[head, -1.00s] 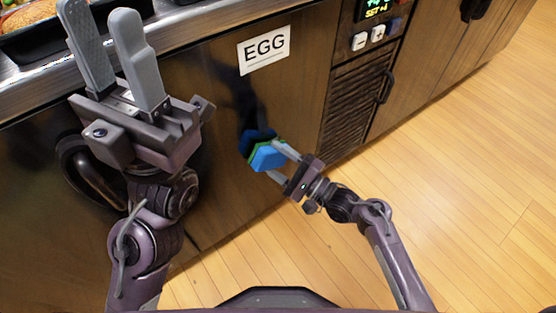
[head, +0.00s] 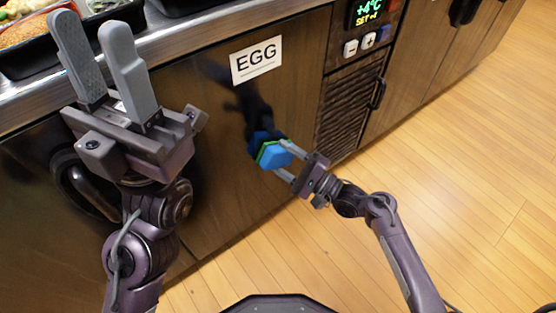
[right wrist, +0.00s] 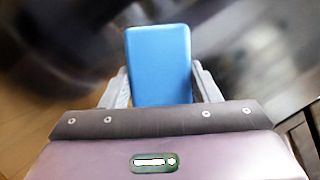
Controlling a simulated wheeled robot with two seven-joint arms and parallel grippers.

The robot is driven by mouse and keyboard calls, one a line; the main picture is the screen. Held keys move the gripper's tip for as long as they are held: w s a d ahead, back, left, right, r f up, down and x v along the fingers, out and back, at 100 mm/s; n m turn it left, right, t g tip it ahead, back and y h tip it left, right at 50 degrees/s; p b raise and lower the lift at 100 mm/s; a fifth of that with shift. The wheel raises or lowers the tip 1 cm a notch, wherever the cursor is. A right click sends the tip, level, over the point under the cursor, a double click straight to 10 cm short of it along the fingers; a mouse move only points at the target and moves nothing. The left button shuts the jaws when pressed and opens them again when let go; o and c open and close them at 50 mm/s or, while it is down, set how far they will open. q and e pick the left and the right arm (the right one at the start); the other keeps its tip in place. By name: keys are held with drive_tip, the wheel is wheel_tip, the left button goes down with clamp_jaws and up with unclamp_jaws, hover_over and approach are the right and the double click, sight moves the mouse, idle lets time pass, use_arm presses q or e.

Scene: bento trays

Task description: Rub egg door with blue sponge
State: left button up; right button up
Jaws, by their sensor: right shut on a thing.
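The egg door (head: 225,180) is a dark, glossy wood-toned panel with a white EGG label (head: 256,60) near its top. The blue sponge (head: 274,155) has a green layer on the side facing the door. My right gripper (head: 282,162) is shut on the sponge and holds it at the door, below the label. Its reflection shows on the panel; whether it touches cannot be told. The sponge's blue face also shows between the fingers in the right wrist view (right wrist: 160,65). My left gripper (head: 98,60) is open and empty, fingers up, in front of the counter edge.
A dark curved handle (head: 75,185) is on the left, partly behind my left arm. A control panel (head: 368,25) with buttons and a louvred vent (head: 345,105) are right of the door. Food trays (head: 70,35) stand on the counter at top left. The wooden floor (head: 460,170) is clear.

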sight(270, 167)
drive_tip(key=shift+w+a+r, duration=0.1)
drive_tip(key=shift+s+a+r+p, duration=0.1)
drive_tip(key=shift+s+a+p, duration=0.4)
drive_tip(key=shift+a+p, duration=0.3)
drive_tip(key=shift+s+a+p, duration=0.45)
drive_tip(key=shift+a, duration=0.2)
drive_tip(key=shift+s+a, duration=0.2)
drive_tip(key=shift+a, duration=0.2)
drive_tip(key=shift+s+d+p, duration=0.1)
drive_tip(key=shift+s+p, duration=0.1)
drive_tip(key=shift+p, duration=0.2)
drive_tip(key=s+d+p, duration=0.1)
drive_tip(key=s, duration=0.1)
drive_tip(key=s+d+p, duration=0.2)
drive_tip(key=shift+s+d+f, duration=0.15)
drive_tip(key=shift+d+f, duration=0.05)
drive_tip(key=shift+d, duration=0.05)
